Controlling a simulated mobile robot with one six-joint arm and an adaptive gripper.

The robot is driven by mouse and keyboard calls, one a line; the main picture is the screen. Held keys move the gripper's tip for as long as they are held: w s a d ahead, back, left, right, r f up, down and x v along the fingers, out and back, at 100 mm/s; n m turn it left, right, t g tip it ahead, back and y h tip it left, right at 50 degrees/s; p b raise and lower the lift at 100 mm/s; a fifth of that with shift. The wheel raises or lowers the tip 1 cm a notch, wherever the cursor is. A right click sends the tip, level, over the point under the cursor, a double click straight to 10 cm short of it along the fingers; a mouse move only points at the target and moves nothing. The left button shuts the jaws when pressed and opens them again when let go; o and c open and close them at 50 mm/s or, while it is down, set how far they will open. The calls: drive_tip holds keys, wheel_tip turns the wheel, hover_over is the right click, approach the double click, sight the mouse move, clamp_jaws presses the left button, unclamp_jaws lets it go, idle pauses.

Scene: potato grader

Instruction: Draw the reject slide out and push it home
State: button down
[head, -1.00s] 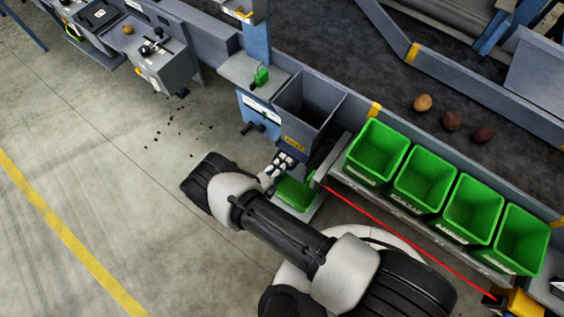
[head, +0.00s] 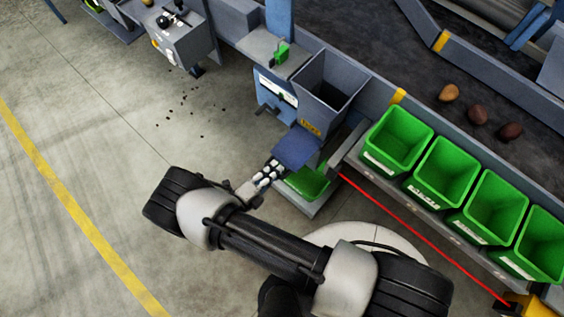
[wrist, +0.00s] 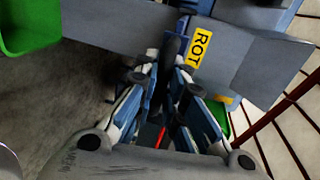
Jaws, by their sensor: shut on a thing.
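The reject slide (head: 296,147) is a flat blue plate standing out from the foot of a grey hopper (head: 318,95) in the head view. The hopper bears a yellow label, which reads ROT in the wrist view (wrist: 200,48). My gripper (head: 273,167) is at the slide's outer edge and shut on it. In the wrist view, my gripper's fingers (wrist: 168,62) close around a narrow dark part below the label. The grip itself is partly hidden by the fingers.
A green bin (head: 321,172) sits under the slide, close to my gripper. Several green bins (head: 444,204) line the rail at right. A red line (head: 420,237) runs below them. A blue post unit with a green switch (head: 282,54) stands left of the hopper.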

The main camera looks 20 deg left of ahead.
drive_tip(key=shift+s+a, duration=0.2)
drive_tip(key=shift+s, duration=0.1)
drive_tip(key=c, duration=1.8)
unclamp_jaws()
drive_tip(key=shift+s, duration=0.1)
drive_tip(key=shift+o, duration=0.7)
drive_tip(key=v, duration=1.2)
